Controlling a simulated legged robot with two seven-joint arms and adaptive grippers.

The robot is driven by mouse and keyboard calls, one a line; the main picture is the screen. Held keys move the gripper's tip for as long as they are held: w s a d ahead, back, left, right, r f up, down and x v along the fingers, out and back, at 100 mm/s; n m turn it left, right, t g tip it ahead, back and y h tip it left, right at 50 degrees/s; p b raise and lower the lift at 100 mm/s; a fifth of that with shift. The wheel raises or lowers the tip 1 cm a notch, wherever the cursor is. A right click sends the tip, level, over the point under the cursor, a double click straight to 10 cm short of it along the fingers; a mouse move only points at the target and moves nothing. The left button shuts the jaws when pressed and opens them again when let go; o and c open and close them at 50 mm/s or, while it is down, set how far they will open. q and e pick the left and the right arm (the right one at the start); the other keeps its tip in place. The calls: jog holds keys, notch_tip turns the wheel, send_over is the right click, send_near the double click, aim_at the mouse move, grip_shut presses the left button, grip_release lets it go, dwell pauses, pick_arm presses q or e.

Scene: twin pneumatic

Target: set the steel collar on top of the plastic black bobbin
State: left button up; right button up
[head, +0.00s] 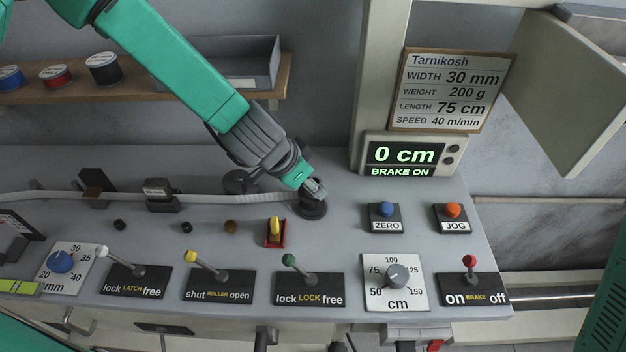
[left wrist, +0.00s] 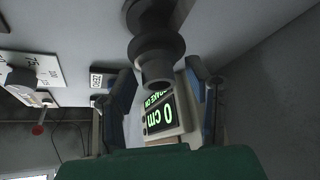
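My left gripper (head: 314,190) points down over a dark, flanged, spool-like piece (head: 312,210) standing on the grey bench. In the left wrist view this piece (left wrist: 157,55) has a wide flange and a narrower hollow end facing the camera. The two fingers (left wrist: 165,95) are spread apart on either side of its line, with nothing seen clamped between them. I cannot tell whether this piece is the bobbin, the collar or both. A black spool (head: 104,68) stands on the shelf. Small black and brown pieces (head: 186,227) sit on the bench. My right gripper is not in view.
A pale strip (head: 240,201) runs from the left to the flanged piece. A red-and-yellow switch (head: 275,232) is just left of it. Levers and dials line the front edge, including the green-tipped lever (head: 290,260). A post with a display (head: 405,155) rises behind right.

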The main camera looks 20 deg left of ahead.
pick_arm(q)
jog(key=shift+a, duration=0.35)
jog(key=shift+d+r, duration=0.1)
jog(key=shift+r, duration=0.35)
jog(key=p+v, duration=0.1)
jog(key=v, duration=1)
jog(key=shift+s+r, duration=0.15)
jog(key=shift+r, duration=0.05)
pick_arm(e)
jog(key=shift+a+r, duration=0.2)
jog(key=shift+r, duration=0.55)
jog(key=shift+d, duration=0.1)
